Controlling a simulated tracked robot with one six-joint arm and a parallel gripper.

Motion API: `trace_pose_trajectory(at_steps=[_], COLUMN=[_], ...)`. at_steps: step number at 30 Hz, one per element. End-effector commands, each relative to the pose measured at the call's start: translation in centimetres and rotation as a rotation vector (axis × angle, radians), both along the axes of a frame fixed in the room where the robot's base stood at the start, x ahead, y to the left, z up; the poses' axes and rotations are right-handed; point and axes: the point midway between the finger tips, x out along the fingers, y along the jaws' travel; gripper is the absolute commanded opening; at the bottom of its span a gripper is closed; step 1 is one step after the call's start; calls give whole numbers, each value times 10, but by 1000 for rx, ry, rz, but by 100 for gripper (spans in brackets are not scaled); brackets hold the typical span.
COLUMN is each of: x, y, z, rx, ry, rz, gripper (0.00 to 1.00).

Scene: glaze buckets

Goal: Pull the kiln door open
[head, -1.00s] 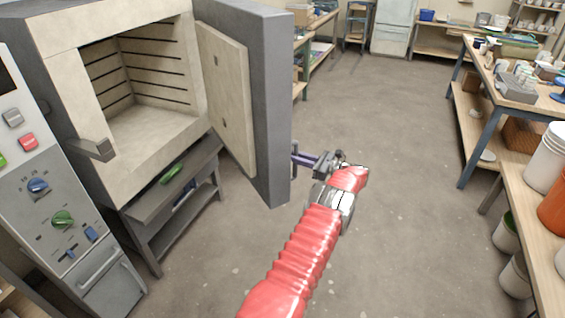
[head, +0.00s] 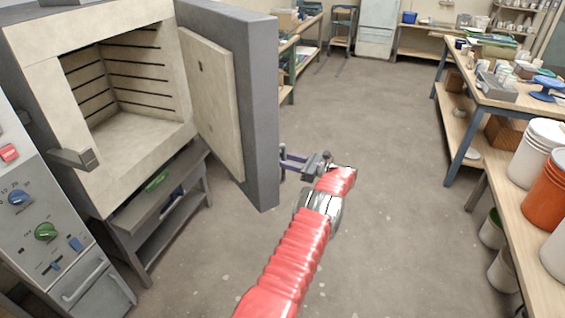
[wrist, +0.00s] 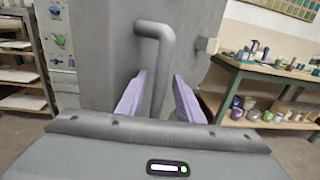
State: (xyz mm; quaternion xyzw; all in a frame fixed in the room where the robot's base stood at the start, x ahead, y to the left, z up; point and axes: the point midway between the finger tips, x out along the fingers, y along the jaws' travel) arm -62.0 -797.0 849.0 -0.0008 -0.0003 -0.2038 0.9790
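The kiln (head: 125,160) stands at the left in the head view, its chamber exposed. Its thick grey kiln door (head: 262,120) is swung well out to the right, with the pale inner panel (head: 212,100) facing left. My gripper (head: 290,165) is at the door's outer side, with its fingertips partly hidden by the door edge. In the wrist view, the grey bar handle (wrist: 157,75) on the door's outer face runs down between the two purple fingers of my gripper (wrist: 160,80). Small gaps show on both sides of the bar, so the fingers are open around it.
A control panel (head: 40,215) stands at the front left. A workbench (head: 515,110) with pots and buckets lines the right side. The floor (head: 375,130) between door and bench is clear. Shelves (head: 300,45) stand behind the door.

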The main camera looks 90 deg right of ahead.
Motion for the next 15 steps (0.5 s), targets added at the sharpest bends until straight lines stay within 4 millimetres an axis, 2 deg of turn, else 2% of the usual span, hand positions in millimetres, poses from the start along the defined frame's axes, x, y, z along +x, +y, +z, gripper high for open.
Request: trace_pose_trajectory(at_steps=[9, 15], x=[0, -14], y=[1, 6], z=[-1, -1], rx=[0, 0], ry=[0, 0], rz=[1, -1], gripper=[34, 34])
